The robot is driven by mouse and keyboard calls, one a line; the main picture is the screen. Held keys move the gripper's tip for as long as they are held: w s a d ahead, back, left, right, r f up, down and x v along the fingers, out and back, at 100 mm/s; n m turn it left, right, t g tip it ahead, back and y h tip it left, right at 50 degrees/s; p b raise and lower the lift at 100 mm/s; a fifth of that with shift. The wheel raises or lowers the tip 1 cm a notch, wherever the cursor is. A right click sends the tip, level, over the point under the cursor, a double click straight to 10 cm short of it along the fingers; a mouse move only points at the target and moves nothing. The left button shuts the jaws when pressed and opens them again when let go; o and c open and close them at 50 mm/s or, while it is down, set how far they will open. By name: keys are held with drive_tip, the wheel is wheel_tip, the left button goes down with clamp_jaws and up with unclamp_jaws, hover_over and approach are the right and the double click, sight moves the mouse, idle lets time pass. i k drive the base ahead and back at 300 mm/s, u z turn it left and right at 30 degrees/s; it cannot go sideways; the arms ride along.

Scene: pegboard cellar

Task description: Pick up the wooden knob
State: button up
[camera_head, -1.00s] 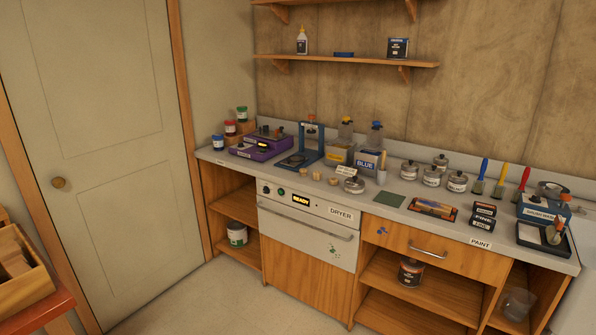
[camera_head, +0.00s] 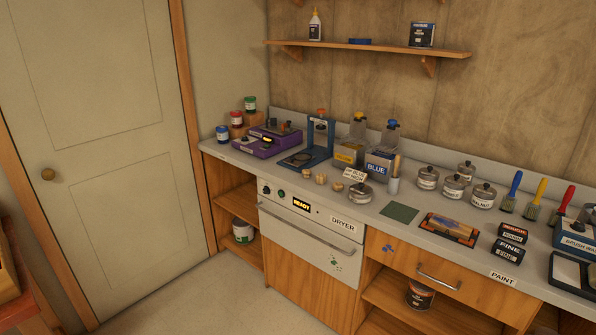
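Several small light-wood pieces stand on the grey counter, just above the dryer's front panel. One small wooden knob (camera_head: 321,178) sits in the middle, with another wooden piece (camera_head: 306,174) to its left and a third wooden piece (camera_head: 338,185) to its right. They are too small to tell their exact shapes apart. My gripper does not show in the view.
A lidded metal tin (camera_head: 360,194) with a sign stands right of the wooden pieces. Behind them are a blue press (camera_head: 318,140) and the yellow and blue containers (camera_head: 379,163). The dryer (camera_head: 308,232) is below. Floor (camera_head: 235,300) in front is clear.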

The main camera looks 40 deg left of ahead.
sight(307, 173)
drive_tip(key=u, duration=0.35)
drive_tip(key=i, duration=0.65)
drive_tip(key=u, duration=0.9)
drive_tip(key=i, duration=0.8)
drive_tip(key=u, duration=0.5)
